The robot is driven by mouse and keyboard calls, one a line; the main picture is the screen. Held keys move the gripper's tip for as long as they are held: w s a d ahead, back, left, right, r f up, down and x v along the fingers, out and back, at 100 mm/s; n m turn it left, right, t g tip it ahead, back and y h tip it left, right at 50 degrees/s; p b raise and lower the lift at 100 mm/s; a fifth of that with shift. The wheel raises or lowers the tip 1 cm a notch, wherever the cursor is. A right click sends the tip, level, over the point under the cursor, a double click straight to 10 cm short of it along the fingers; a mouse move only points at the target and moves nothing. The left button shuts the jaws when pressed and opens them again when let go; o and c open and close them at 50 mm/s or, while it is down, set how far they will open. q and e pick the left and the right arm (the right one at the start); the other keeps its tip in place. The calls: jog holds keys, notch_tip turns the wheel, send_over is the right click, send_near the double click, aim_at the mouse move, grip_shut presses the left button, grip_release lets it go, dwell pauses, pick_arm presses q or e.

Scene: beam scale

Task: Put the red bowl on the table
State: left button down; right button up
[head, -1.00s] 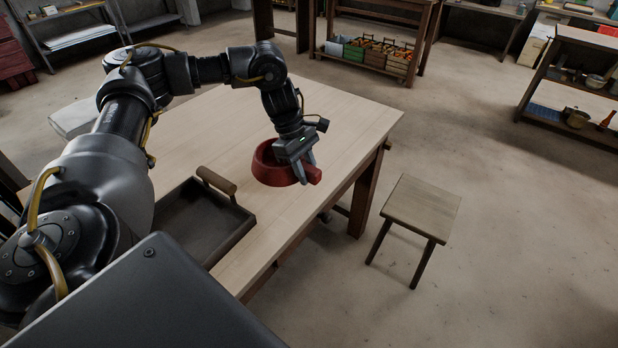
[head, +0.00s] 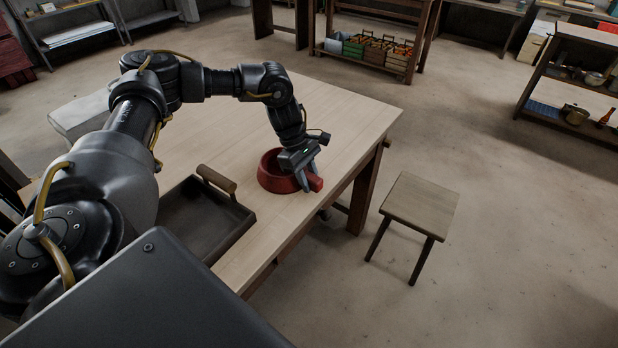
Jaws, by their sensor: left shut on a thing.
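The red bowl (head: 270,178) is at the right part of the wooden table (head: 345,115), near its right edge. It looks upright; I cannot tell whether its base touches the tabletop. My left gripper (head: 308,183) is shut on the bowl's right side, at a red part that sticks out like a handle. The gripper hides part of the bowl's rim and inside. My right gripper is not in view.
A dark tray (head: 205,247) with a wooden handle sits on the table left of the bowl. A wooden stool (head: 420,203) stands on the floor right of the table. The tabletop behind the bowl is clear.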

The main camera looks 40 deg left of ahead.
pick_arm(q)
jog(key=c, duration=1.1)
grip_release()
jog(key=shift+r, duration=0.2)
jog(key=shift+a+r, duration=0.15)
jog(key=shift+r, duration=0.1)
jog(key=v, duration=1.1)
jog(key=shift+r, duration=0.15)
jog(key=shift+a, duration=0.1)
